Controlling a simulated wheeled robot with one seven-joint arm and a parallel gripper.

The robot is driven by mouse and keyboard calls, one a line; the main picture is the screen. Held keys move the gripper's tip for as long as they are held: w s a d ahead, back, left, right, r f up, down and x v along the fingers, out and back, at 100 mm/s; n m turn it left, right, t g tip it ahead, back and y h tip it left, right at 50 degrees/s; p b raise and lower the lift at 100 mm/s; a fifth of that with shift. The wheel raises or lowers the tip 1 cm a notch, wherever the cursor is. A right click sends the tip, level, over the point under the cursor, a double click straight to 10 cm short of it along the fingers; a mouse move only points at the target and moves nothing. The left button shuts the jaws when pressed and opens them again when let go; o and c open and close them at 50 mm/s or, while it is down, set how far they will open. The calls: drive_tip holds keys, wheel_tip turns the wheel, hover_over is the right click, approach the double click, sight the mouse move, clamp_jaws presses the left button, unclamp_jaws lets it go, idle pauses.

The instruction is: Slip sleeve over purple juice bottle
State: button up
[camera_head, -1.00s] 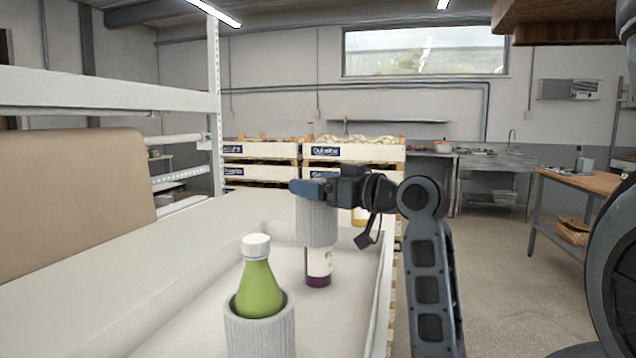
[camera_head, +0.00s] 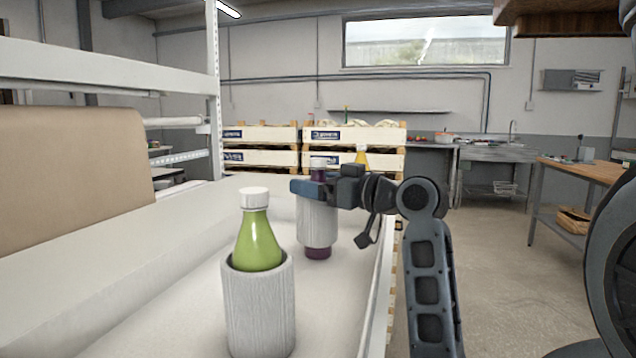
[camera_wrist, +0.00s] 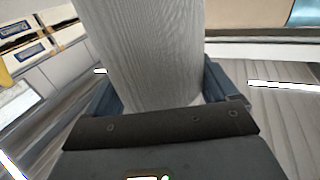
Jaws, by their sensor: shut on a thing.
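The purple juice bottle (camera_head: 318,253) stands upright in the white tray (camera_head: 180,325). A pale ribbed sleeve (camera_head: 317,222) is around its middle. The bottle's dark purple base shows below the sleeve and its cap and neck show above. My gripper (camera_head: 308,188) is shut on the sleeve near its upper rim. In the wrist view the sleeve (camera_wrist: 150,55) fills the space between the blue fingers, and the bottle inside is hidden there.
A green bottle (camera_head: 258,240) with a white cap stands in its own ribbed sleeve (camera_head: 259,308) at the front of the tray. A yellow-topped bottle (camera_head: 361,156) is behind my gripper. A tan panel (camera_head: 70,195) stands at left. Wooden crates (camera_head: 352,134) are stacked behind.

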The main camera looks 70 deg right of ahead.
sight(325, 165)
drive_tip(key=shift+f, duration=0.25)
drive_tip(key=o, duration=0.4)
drive_tip(key=shift+o, duration=0.2)
wheel_tip(325, 165, up, 4)
drive_tip(key=shift+r+p, duration=0.15)
drive_tip(key=shift+p, duration=0.15)
drive_tip(key=s+d+r, duration=0.5)
drive_tip(key=s+r, duration=0.1)
drive_tip(key=s, duration=0.4)
drive_tip(key=shift+s+d+r, duration=0.2)
drive_tip(key=shift+r, duration=0.15)
drive_tip(key=shift+s, duration=0.1)
